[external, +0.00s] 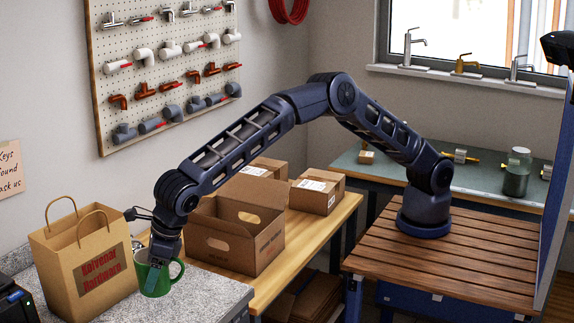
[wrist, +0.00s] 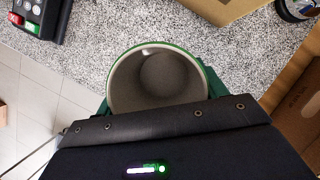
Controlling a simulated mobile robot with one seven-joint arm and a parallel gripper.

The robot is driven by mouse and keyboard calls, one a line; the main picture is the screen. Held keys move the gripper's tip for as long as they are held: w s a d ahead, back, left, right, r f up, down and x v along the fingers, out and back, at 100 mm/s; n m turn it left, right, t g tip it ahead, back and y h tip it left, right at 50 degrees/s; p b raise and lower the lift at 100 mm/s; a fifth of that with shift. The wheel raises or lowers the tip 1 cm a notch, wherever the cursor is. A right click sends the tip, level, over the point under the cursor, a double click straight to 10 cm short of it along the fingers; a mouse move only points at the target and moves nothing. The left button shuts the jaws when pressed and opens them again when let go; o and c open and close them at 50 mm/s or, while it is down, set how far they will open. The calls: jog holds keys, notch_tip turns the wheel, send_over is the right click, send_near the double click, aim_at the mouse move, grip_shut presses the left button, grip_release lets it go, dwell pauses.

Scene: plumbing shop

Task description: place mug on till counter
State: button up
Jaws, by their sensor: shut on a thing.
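A green mug (external: 155,279) with a handle on its right is held upright in my gripper (external: 161,253). In the wrist view the mug (wrist: 157,82) shows from above, with a pale, empty inside. My gripper is shut on it; its fingertips are mostly hidden there by the dark gripper body. The till counter (external: 206,289) has a speckled grey top, which also shows in the wrist view (wrist: 95,48) behind and around the mug. The mug appears over the counter. I cannot tell whether its base touches the top.
A paper bag (external: 82,270) stands on the counter, close left of the mug. A dark keypad device (wrist: 38,16) lies on the counter. An open cardboard box (external: 237,232) stands on the wooden table at right. Bare counter top lies between bag and device.

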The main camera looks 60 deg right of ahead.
jog(key=shift+f, duration=3.85)
jog(key=shift+f, duration=0.1)
jog(key=o, duration=1.2)
jog(key=shift+c, duration=0.2)
jog(key=v, duration=1.2)
